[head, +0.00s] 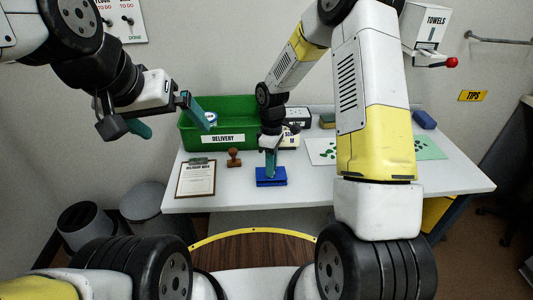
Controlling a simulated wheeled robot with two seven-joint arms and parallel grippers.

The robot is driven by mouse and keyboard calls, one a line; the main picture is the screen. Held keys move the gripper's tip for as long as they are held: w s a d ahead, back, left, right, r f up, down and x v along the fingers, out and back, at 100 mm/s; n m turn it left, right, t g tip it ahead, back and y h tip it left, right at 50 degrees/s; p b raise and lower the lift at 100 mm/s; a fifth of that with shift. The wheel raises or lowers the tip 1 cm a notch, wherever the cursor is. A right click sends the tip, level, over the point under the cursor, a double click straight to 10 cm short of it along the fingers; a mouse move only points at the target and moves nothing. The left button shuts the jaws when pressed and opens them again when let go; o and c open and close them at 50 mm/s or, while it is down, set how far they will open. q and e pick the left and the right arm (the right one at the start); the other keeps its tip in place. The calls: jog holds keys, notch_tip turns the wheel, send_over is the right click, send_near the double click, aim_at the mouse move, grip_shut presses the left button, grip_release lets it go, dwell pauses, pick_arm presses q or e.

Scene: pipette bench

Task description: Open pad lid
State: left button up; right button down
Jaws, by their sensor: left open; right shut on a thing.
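The blue ink pad (264,183) sits on the white table near its front edge, below my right gripper. My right gripper (270,168) points down with its teal fingers shut on the pad lid. The fingers hide the middle of the pad, and I cannot tell how far the lid is raised. My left gripper (167,119) is open and empty. It is up in the air at the left, in front of the green bin and well away from the pad.
A green delivery bin (222,139) stands at the back left of the table (325,190). A wooden stamp (234,158) and a clipboard (196,178) are left of the pad. Papers with green marks (322,152) lie to the right. The front right of the table is clear.

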jog(key=shift+w+a+r+g, duration=0.1)
jog(key=shift+w+r+g, duration=0.3)
jog(key=shift+g, duration=0.5)
jog(key=shift+w+d+r+g, duration=0.1)
jog(key=shift+w+r+g, duration=0.15)
jog(key=shift+w+g, duration=0.5)
jog(key=shift+w+a+r+g, duration=0.1)
jog(key=shift+w+r+g, duration=0.2)
jog(key=shift+g, duration=0.75)
jog(key=c, duration=1.3)
grip_release()
jog(key=v, duration=0.8)
